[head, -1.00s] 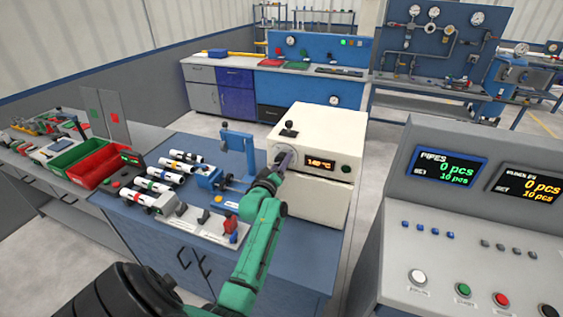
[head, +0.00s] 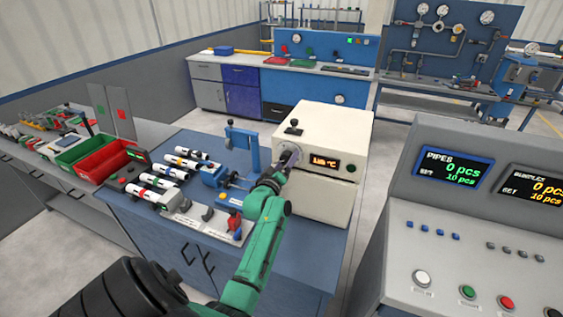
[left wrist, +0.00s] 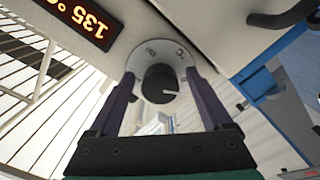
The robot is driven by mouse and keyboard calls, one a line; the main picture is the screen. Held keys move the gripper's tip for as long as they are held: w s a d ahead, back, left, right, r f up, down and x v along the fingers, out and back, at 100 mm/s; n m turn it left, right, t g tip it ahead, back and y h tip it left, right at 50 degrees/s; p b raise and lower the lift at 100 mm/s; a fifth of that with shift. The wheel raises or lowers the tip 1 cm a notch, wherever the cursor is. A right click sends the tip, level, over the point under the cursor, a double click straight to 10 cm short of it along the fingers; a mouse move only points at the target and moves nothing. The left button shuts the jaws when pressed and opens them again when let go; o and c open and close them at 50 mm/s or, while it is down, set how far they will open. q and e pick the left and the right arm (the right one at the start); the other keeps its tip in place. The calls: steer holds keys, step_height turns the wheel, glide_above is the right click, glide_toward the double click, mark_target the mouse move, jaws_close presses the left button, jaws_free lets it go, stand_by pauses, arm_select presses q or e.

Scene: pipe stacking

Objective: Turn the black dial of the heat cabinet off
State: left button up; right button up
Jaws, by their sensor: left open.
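The cream heat cabinet (head: 340,125) stands at the back right of the blue bench. Its orange display (head: 324,163) is blurred in the head view; the display in the left wrist view (left wrist: 84,18) appears upside down and reads about 135 °. The black dial (left wrist: 160,84) has a pale pointer line and sits on a round light scale plate. My left gripper (head: 287,158) is at the cabinet front and hides the dial in the head view. In the left wrist view, my left gripper's dark purple fingers (left wrist: 160,76) are open, one on each side of the dial. Contact with it is unclear.
A blue stand (head: 242,146) is left of the cabinet. Several banded pipes (head: 165,172) lie further left, beside a red bin (head: 100,163) and a green bin. A grey console (head: 470,230) stands at the right.

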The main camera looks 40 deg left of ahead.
arm_select(q)
steer(key=b+v, duration=0.3)
steer(key=v, duration=1.1)
steer(key=shift+s, duration=0.1)
steer(key=shift+d, duration=0.15)
